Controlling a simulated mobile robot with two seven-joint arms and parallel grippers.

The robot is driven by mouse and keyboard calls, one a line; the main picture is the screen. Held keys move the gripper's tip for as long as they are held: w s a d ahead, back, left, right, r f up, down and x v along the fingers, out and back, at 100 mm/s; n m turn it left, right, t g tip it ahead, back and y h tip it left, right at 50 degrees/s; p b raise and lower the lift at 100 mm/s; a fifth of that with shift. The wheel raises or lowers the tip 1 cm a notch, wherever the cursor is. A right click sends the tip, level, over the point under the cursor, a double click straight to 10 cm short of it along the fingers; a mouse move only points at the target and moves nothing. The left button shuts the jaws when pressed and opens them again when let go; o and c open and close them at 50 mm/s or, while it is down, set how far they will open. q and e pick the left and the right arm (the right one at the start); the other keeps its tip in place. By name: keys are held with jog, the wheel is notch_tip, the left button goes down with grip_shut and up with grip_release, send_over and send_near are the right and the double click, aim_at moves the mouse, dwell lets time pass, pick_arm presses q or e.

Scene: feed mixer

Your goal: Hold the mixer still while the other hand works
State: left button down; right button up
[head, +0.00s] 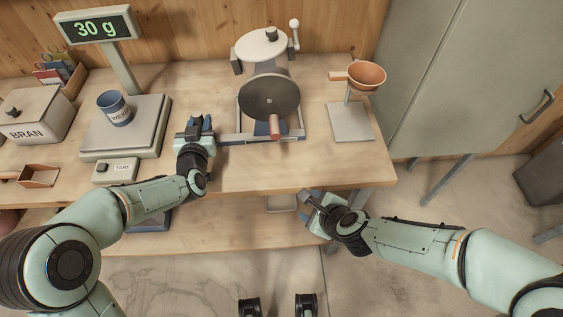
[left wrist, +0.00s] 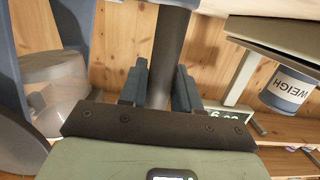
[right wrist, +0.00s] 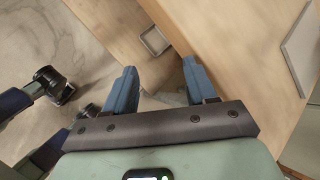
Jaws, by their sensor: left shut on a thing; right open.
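The mixer (head: 262,48) stands on the workbench, with a pale lid, a dark round disc (head: 262,92) at its front and a reddish-brown crank grip (head: 274,124). My left gripper (head: 196,124) is at the front left of the mixer's base frame. In the left wrist view, its blue fingers (left wrist: 160,88) are on either side of a grey round bar (left wrist: 172,45), which appears to be part of the mixer's frame. The exact contact is hidden in the head view. My right gripper (head: 312,200) is open and empty, just off the bench's front edge; its parted fingers show in the right wrist view (right wrist: 160,85).
A scale (head: 88,140) with a blue WEIGH cup (head: 116,108) stands left; its display (head: 97,27) reads 30 g. A BRAN box (head: 35,112) and a scoop (head: 39,176) are farther left. A funnel stand (head: 350,124) is right of the mixer. A cabinet (head: 440,70) stands right.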

jog(key=w+a+r+m+t, duration=0.2)
jog(key=a+r+m+t, duration=0.25)
jog(key=r+m, duration=0.65)
jog(key=m+t+h, duration=0.1)
jog(key=m+h, duration=0.1)
jog(key=h, duration=0.1)
send_near(276, 136)
jog(key=x, duration=1)
